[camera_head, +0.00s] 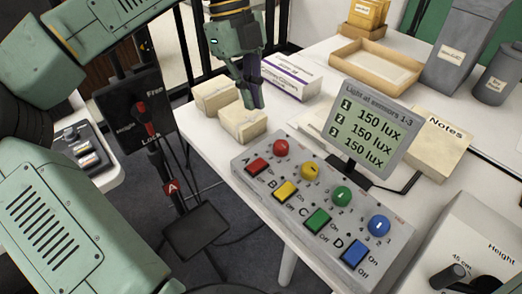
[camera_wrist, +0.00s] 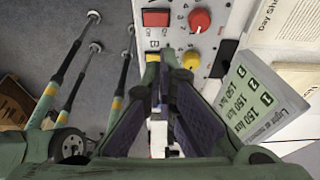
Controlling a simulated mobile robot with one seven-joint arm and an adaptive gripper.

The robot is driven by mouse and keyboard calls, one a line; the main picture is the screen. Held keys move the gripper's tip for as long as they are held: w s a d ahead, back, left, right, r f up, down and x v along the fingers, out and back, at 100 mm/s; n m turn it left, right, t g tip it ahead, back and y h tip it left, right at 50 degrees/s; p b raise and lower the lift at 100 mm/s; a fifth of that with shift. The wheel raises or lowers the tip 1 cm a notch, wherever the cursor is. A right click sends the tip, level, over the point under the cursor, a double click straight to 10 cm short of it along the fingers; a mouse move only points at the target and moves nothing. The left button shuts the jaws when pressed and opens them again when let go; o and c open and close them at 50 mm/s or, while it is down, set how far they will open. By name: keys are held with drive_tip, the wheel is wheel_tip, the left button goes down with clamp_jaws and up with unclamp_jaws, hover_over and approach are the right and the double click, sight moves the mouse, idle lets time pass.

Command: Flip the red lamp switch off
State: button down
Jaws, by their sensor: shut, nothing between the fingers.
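The red switch (camera_head: 258,164) is a rocker in row A of a grey control panel (camera_head: 386,261), beside a round red knob (camera_head: 281,147). In the wrist view the red switch (camera_wrist: 155,18) lies at the top, beyond my fingertips. I cannot tell which way the rocker is tipped. My gripper (camera_head: 256,104) is shut and empty, above the table behind the panel in the head view. In the wrist view my gripper (camera_wrist: 161,70) points toward the panel, its tips overlapping the yellow row and apart from the red switch.
Yellow (camera_head: 286,190), green (camera_head: 318,220) and blue (camera_head: 355,253) switches with knobs sit along the panel. A display (camera_head: 368,128) reading 150 lux on three lines stands behind it. Small cream boxes (camera_head: 242,123) lie near my gripper. A lever box (camera_head: 138,118) stands left.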

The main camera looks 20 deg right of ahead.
drive_tip(key=p, duration=0.3)
hover_over(263, 165)
drive_tip(key=f, duration=1.2)
drive_tip(key=shift+w+a, duration=0.1)
drive_tip(key=shift+w, duration=0.15)
drive_tip(key=shift+f, duration=0.8)
drive_tip(key=shift+w+f+b, duration=0.1)
drive_tip(key=shift+f+b, duration=0.5)
drive_tip(key=shift+b, duration=0.55)
drive_tip(key=shift+r, duration=0.25)
